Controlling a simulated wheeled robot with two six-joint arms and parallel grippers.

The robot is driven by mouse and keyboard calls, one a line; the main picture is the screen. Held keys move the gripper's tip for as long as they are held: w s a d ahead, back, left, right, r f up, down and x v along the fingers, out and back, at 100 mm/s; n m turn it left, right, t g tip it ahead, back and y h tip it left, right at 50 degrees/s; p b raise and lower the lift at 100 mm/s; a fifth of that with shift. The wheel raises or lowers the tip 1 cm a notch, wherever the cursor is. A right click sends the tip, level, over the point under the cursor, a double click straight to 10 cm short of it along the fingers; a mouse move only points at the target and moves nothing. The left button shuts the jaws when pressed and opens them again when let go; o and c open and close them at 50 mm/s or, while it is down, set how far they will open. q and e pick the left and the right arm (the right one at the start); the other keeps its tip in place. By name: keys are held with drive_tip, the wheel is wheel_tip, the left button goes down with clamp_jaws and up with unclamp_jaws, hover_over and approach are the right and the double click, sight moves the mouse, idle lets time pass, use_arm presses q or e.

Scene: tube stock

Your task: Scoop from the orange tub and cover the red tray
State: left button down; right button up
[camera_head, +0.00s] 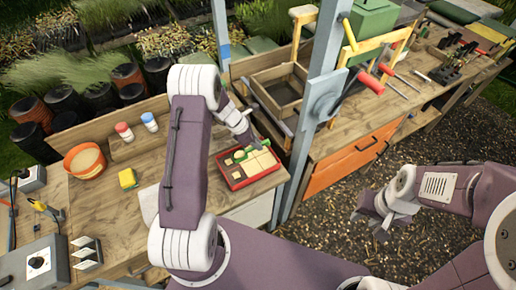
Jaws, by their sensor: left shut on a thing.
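The orange tub (71,157) stands at the left of the bench, with pale tan material (84,160) inside. The red tray (234,186) lies on the bench near the blue-grey post. My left gripper (243,134) is just above the tray's back left edge. It is shut on a small grey tool, seemingly a scoop, hard to tell apart from the fingers. My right gripper (372,214) hangs over the gravel, away from the bench, with its fingers seemingly spread and empty.
A yellow sponge-like block (127,179), a red-capped jar (124,132) and a blue-capped jar (149,121) stand between tub and tray. The blue-grey post (318,105) rises right of the tray. A wooden box (275,98) sits behind it. Switch boxes (40,263) stand front left.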

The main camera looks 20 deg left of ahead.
use_arm(q)
drive_tip(key=shift+s+a+f+t+h+b, duration=0.5)
drive_tip(key=shift+h+b, duration=0.4)
drive_tip(key=shift+b, duration=2.4)
drive_tip(key=shift+a+r+b, duration=0.1)
drive_tip(key=shift+a+b, duration=0.1)
drive_tip(key=shift+b, duration=0.15)
drive_tip(key=shift+r, duration=0.1)
drive_tip(key=shift+f+t+h+b, duration=0.3)
drive_tip(key=shift+h+b, duration=0.1)
drive_tip(key=shift+b, duration=0.4)
drive_tip(key=shift+t+h+b, duration=0.4)
drive_tip(key=shift+h+b, duration=0.2)
drive_tip(key=shift+b, duration=0.6)
drive_tip(key=shift+r, duration=0.3)
drive_tip(key=shift+a+r, duration=0.1)
drive_tip(key=shift+r, duration=0.05)
